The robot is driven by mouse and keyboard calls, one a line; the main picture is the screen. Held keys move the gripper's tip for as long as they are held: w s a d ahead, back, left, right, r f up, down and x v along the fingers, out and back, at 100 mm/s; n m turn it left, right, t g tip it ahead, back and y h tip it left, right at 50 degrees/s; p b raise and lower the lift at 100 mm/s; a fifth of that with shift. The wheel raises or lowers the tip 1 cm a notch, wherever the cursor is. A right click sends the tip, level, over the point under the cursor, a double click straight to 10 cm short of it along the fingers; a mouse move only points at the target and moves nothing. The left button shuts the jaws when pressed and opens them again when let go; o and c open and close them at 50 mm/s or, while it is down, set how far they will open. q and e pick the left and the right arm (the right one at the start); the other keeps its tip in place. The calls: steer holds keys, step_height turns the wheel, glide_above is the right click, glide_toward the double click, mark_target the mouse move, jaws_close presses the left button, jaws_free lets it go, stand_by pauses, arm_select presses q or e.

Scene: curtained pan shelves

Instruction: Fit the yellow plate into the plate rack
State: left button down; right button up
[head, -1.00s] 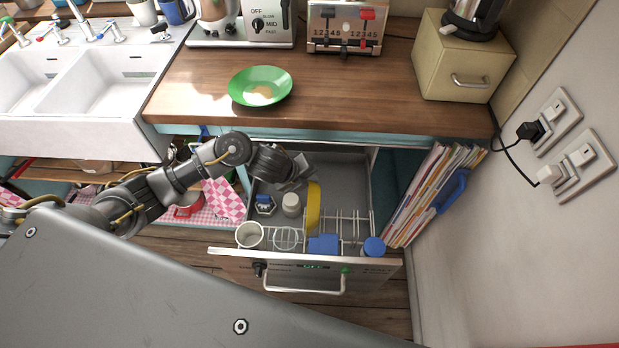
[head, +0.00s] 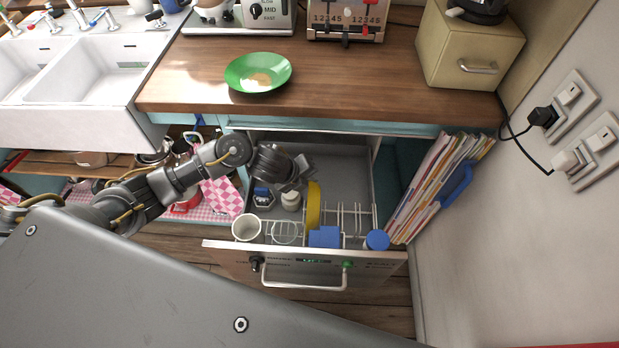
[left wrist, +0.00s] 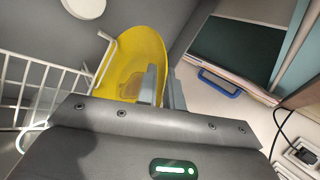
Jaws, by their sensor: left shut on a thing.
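The yellow plate (head: 314,205) stands nearly upright, seen almost edge-on, inside the pulled-out drawer. My left gripper (head: 302,180) is shut on its rim from the upper left; in the left wrist view the two grey fingers (left wrist: 162,88) lie either side of the edge of the yellow plate (left wrist: 122,60). The white wire plate rack (head: 357,218) is in the drawer, with tines to the right of the plate; the rack also shows in the left wrist view (left wrist: 40,82), a white bar close to the plate's rim. Whether the plate's lower edge sits in a slot is hidden. My right gripper is not seen.
The drawer (head: 305,268) also holds a white cup (head: 246,228), a blue block (head: 324,237) and a blue-topped round item (head: 377,240). A green plate (head: 258,72) lies on the counter above. Magazines (head: 432,188) stand right of the drawer.

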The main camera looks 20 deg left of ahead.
arm_select(q)
steer(key=shift+f+b, duration=0.95)
steer(key=shift+f, duration=0.3)
steer(key=shift+f+b, duration=0.3)
steer(key=shift+f, duration=0.05)
steer(key=c, duration=1.5)
jaws_free()
steer(key=shift+o, duration=0.2)
steer(key=p+v, duration=0.2)
steer(key=v, duration=0.8)
steer(key=shift+r+p, duration=0.3)
steer(key=shift+r, duration=0.05)
steer(key=shift+s, duration=0.1)
